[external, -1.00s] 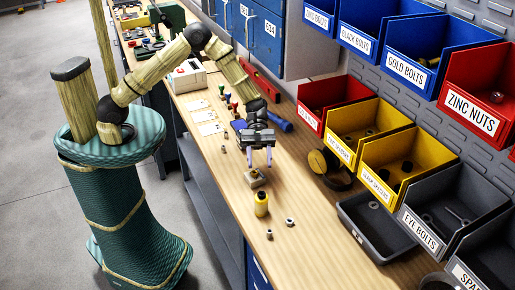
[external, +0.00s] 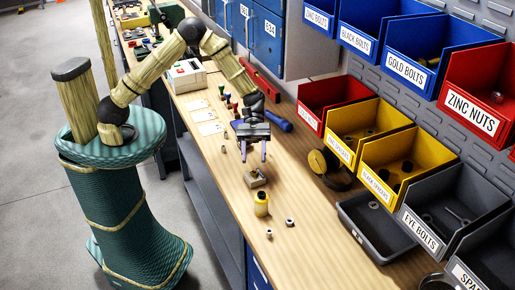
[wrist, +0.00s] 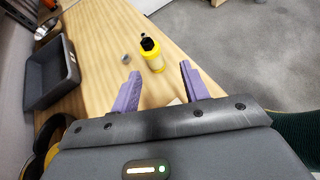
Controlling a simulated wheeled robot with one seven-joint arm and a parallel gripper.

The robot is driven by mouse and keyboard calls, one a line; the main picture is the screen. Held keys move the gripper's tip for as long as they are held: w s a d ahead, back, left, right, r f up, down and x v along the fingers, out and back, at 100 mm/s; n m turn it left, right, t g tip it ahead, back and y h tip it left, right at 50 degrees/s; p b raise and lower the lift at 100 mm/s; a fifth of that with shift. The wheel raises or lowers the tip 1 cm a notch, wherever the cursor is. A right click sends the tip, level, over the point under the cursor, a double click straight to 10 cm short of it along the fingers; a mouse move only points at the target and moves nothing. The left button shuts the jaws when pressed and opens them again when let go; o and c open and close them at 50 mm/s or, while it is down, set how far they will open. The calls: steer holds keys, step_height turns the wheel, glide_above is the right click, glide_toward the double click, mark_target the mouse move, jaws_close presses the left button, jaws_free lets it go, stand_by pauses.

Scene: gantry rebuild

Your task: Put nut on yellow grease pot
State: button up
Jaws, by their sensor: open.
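The yellow grease pot (external: 261,205) stands upright on the wooden bench near its front edge, with a dark top; it also shows in the wrist view (wrist: 153,58), beyond my fingertips. A small grey metal nut (external: 290,222) lies on the bench to the right of the pot. Another small metal piece (external: 269,233) lies just below the pot in the external view. One small grey piece shows beside the pot in the wrist view (wrist: 126,58); I cannot tell which. My gripper (external: 254,156) is open and empty above the bench, apart from the pot and both metal pieces.
A small block (external: 255,178) sits on the bench below my gripper. A grey tray (external: 375,228), a black and yellow round item (external: 325,165) and yellow bins (external: 400,165) line the right side. A blue-handled tool (external: 281,124) lies behind.

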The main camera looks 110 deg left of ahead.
steer(key=s+d+r+m+g+y, duration=0.1)
steer(key=s+d+r+m+y, duration=0.1)
steer(key=s+m+y, duration=0.4)
steer(key=s+d+r+m+y, duration=0.2)
steer(key=s+m+y, duration=0.3)
steer(key=s+m, duration=1)
steer(key=shift+s+d+g+y, duration=0.4)
steer(key=shift+d, duration=0.4)
steer(key=shift+o, duration=0.2)
